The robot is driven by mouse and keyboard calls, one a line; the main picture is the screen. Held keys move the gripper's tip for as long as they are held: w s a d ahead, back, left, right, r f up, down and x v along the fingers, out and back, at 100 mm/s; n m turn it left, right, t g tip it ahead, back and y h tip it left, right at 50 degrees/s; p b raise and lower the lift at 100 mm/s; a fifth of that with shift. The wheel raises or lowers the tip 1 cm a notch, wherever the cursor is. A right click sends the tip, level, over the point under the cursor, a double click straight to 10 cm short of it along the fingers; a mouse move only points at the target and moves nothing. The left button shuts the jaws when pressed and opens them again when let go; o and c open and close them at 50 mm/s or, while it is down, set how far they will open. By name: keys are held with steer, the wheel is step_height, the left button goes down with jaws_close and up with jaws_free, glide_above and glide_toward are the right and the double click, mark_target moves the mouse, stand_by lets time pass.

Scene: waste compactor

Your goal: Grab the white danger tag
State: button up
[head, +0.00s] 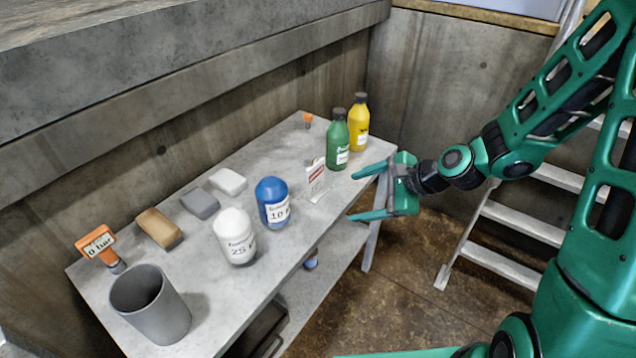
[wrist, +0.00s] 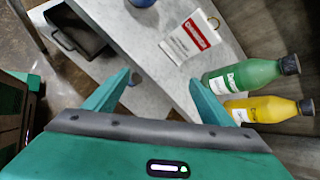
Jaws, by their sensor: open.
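In the wrist view, the fingers (wrist: 160,92) are spread wide. The tag is apart from both fingers.
A green bottle (head: 338,145) and a yellow bottle (head: 358,125) stand close behind the tag. A blue container (head: 272,203) and a white container (head: 235,238) stand left of it. A grey cup (head: 155,305) is at the near end. Steps (head: 500,222) stand at right.

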mark_target(316, 175)
steer(key=w+a+m+y, duration=0.1)
steer(key=a+m, duration=0.1)
steer(key=w+a+r+m+t+y, duration=0.1)
steer(key=a+m, duration=0.1)
steer(key=m, duration=0.1)
steer(key=w+a+r+m+t+y, duration=0.1)
steer(key=w+a+m, duration=0.1)
steer(key=shift+a+r+m, duration=0.15)
steer(key=shift+a+m, duration=0.1)
steer(key=shift+m, duration=0.15)
steer(key=shift+t, duration=0.3)
steer(key=x, duration=0.5)
steer(key=shift+w+a, duration=0.15)
steer(key=shift+w, duration=0.15)
steer(key=shift+d+f+x, duration=0.1)
steer(key=shift+f+x, duration=0.1)
steer(key=shift+x, duration=1.15)
steer(key=shift+d+f+x, duration=0.1)
steer(key=shift+f+x, duration=0.1)
steer(key=shift+x, duration=1.1)
steer(key=c, duration=1.2)
